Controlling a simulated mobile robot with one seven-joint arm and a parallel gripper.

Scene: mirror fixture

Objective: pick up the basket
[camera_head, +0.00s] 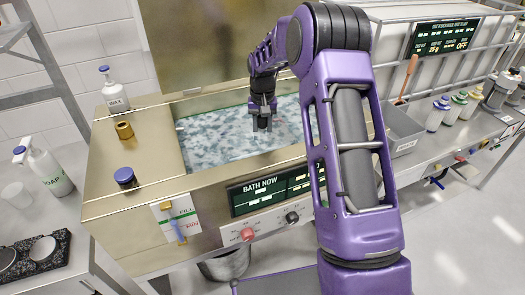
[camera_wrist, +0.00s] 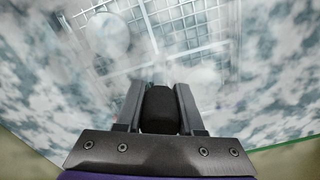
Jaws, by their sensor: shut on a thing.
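The basket (camera_wrist: 190,15) shows in the wrist view as a pale wire mesh, partly veiled by foam and murky liquid in the bath. My gripper (camera_head: 262,124) reaches down into the bath in the head view. In the wrist view its two fingers are shut on a dark rounded grip (camera_wrist: 160,108), which looks like the basket's handle. The link between the grip and the mesh is hidden. In the head view the basket cannot be made out under the mottled surface.
The metal bath (camera_head: 150,205) has raised walls around the liquid. A bottle (camera_head: 113,90), a brass piece (camera_head: 124,130) and a blue-topped knob (camera_head: 125,177) stand on its left ledge. A grey bin (camera_head: 402,135) and several small bottles are at the right.

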